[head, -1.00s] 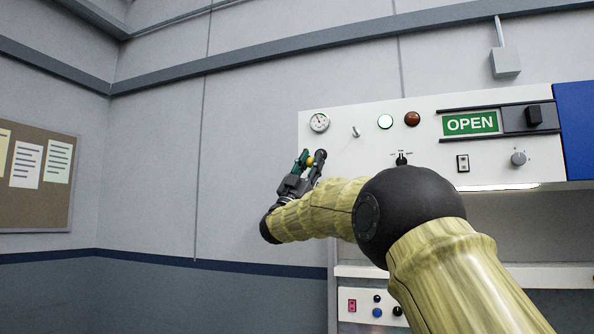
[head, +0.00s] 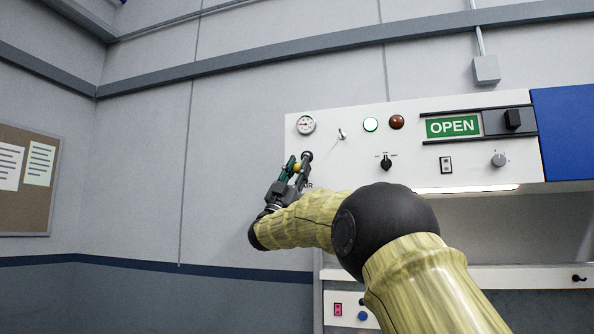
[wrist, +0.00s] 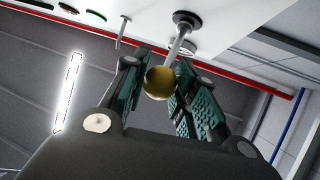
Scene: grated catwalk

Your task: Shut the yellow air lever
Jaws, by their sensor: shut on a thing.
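The yellow air lever shows in the head view as a yellow ball knob (head: 298,168) by a dark round mount at the lower left of the white panel (head: 440,165). In the wrist view the knob (wrist: 160,83) sits on a thin metal rod that runs up to the dark mount (wrist: 186,18). My gripper (head: 294,168) is shut on the lever's knob, with a green-padded finger on each side of it in the wrist view (wrist: 158,80). The knob lies lower and further left than the mount in the head view. My gripper partly hides the rod and the label below.
A pressure gauge (head: 305,124) and a small toggle (head: 342,134) are just above my gripper. Bare wall lies left.

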